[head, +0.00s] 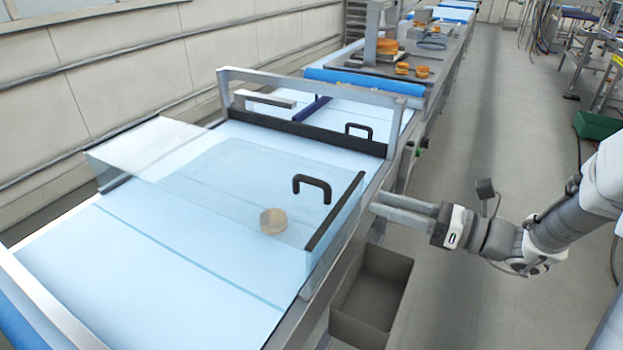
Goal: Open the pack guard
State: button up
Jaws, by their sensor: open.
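The pack guard (232,170) is a clear box-like cover over the near part of the conveyor. It has a black edge strip (336,210) on its right side and a black handle (312,188) near that edge. The guard sits down over the belt, and a round brown item (273,221) shows through it. My gripper (375,203) comes in from the right, at the conveyor's right rail, a little right of the black strip and handle. It is open and appears apart from the handle. Its fingertips are small in view.
A second black handle (358,130) and a grey frame (300,90) stand farther back on the line. An open grey bin (372,295) is below the rail, under my arm. Round items (402,68) lie on a far table. The floor to the right is mostly clear.

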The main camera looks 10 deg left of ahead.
aim_at(321, 185)
jog(key=b+x, duration=0.1)
jog(key=x, duration=1.4)
jog(key=shift+w+a, duration=0.15)
jog(key=shift+a, duration=0.25)
grip_shut()
dwell(0.5)
